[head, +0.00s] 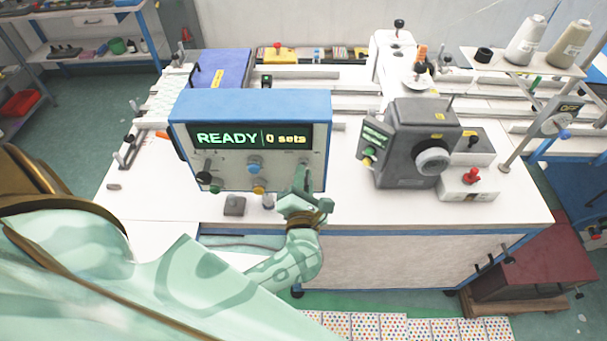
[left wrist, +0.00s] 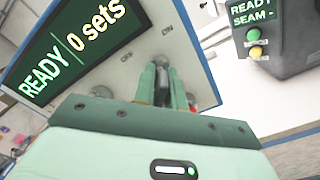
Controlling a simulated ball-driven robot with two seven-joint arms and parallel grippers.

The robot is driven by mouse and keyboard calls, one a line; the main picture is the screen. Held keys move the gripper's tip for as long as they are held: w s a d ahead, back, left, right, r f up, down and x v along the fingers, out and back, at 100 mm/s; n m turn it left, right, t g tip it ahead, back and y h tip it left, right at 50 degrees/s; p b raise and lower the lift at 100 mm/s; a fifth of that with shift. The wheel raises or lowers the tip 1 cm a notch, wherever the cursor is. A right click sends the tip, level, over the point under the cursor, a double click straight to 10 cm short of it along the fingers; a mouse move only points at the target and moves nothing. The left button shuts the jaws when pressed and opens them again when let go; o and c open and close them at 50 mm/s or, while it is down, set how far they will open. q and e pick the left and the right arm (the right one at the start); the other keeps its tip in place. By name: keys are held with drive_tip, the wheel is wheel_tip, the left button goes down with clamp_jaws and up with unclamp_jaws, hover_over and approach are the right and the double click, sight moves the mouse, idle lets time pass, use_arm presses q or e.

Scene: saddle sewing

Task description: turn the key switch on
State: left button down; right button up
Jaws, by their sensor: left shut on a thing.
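The control box (head: 252,96) is blue-edged with a pale front panel, and its display reads "READY | 0 sets". My left gripper (head: 301,182) is at the lower right of that panel. In the left wrist view its two green fingers (left wrist: 164,82) point at the panel and are shut on a small dark part, the key switch (left wrist: 162,88). The fingers hide most of the key switch, so I cannot tell its angle. An "ON" label shows on the panel beyond the fingertips. My right gripper is not in view.
A blue knob (head: 255,165) and a yellow knob (head: 259,187) sit left of my gripper on the panel. A dark grey machine unit (head: 420,140) stands to the right, with a red knob (head: 471,175) beside it. White table top lies clear between.

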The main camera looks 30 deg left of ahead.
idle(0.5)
use_arm(q)
drive_tip(key=c, duration=1.6)
unclamp_jaws()
drive_tip(key=shift+o, duration=0.2)
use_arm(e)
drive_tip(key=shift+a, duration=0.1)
